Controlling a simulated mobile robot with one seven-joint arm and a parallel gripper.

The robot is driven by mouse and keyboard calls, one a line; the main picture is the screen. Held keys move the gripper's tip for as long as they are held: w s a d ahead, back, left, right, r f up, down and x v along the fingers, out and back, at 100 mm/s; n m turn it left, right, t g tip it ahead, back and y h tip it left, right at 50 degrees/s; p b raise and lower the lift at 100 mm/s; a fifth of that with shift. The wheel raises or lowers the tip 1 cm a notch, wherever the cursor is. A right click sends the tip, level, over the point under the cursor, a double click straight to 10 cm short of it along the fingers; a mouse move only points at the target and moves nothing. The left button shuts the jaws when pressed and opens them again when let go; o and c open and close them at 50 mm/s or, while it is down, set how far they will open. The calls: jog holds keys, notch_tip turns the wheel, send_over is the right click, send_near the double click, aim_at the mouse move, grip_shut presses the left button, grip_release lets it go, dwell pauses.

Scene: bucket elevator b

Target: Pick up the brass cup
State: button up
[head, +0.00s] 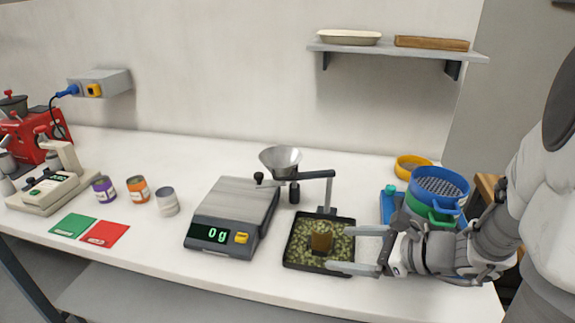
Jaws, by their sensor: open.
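The brass cup (321,239) stands in a black tray (290,262) of greenish granules at the front of the counter, right of the scale. It looks upright. My gripper (334,249) reaches in from the right with its two fingers apart. One finger lies toward the back of the tray, and the other lies in front of the cup. The fingertips are close to the cup's right side; I cannot tell whether they touch it. The gripper holds nothing.
A scale (235,213) reading 0 g stands left of the tray. A funnel on a stand (281,159) rises behind. Blue and green sieves (440,187) stand close behind my arm. Small jars (138,189) and green and red cards (104,234) lie left.

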jog(key=w+d+f+m+t+h, duration=0.1)
jog(key=w+d+f+m+t, duration=0.15)
jog(key=d+m, duration=0.25)
jog(key=b, duration=0.2)
send_near(316, 228)
jog(key=x, duration=0.5)
jog(key=shift+a, duration=0.3)
jog(key=shift+b+x, duration=0.5)
jog(key=shift+x, duration=2.05)
jog(key=shift+d+f, duration=0.1)
jog(key=shift+d, duration=0.1)
grip_shut()
